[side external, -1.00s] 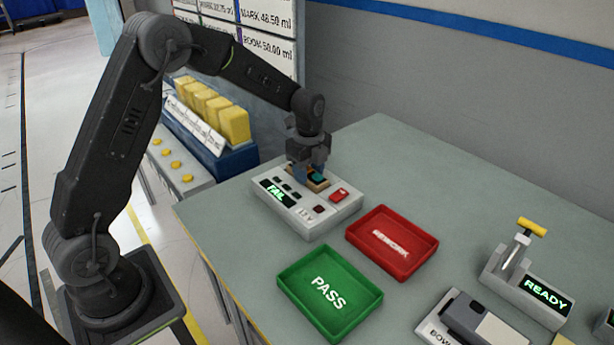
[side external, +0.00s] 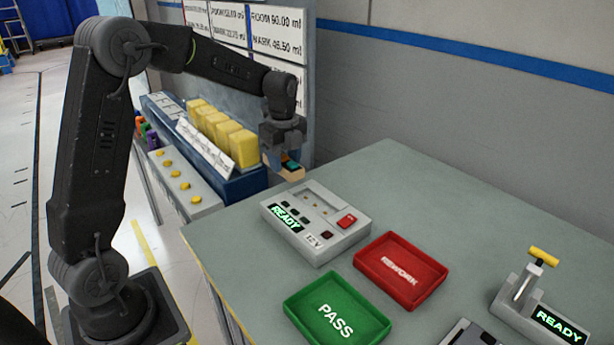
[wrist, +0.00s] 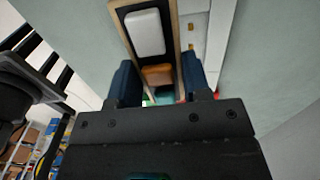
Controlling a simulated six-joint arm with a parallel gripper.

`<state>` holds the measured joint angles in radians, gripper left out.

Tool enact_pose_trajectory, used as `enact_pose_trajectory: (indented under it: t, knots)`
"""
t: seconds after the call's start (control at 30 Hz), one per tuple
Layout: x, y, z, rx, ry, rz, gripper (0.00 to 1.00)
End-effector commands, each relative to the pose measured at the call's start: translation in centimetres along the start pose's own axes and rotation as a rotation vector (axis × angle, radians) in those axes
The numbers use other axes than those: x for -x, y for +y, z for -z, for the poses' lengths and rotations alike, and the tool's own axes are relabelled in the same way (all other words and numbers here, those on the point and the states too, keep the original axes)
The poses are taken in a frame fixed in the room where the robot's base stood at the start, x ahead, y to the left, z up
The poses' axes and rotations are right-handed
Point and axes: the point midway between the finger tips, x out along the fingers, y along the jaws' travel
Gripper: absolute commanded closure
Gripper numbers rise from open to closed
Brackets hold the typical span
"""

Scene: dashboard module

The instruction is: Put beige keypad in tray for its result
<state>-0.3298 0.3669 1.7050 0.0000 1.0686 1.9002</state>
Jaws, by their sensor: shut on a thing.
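My gripper (side external: 283,155) is shut on the beige keypad (side external: 291,174) and holds it in the air, above and behind the tester (side external: 322,232). In the wrist view the keypad (wrist: 145,58) sits between the two blue fingers, with a beige rim, a dark face and white, orange and teal keys. The tester's slot is empty and its display reads READY. The red tray (side external: 436,262), marked REWORK, stands right of the tester. The green tray (side external: 371,294), marked PASS, stands in front of the red one. Both trays are empty.
A device with a yellow-handled lever (side external: 530,280) and a READY display stands at the right of the grey table (side external: 400,185). Yellow blocks (side external: 222,130) stand in a blue rack at the left. The table behind the trays is clear.

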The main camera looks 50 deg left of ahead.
Motion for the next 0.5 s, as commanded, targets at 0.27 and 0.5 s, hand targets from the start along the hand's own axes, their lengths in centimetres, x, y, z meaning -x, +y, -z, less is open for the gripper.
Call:
enact_pose_trajectory:
  t: [0.27, 0.5]
  knots:
    - [1.9, 1.9, -2.7, 0.001, 0.0, -0.001, 0.82]
    - [2.0, 1.1, -1.6, -0.006, 0.001, -0.001, 0.82]
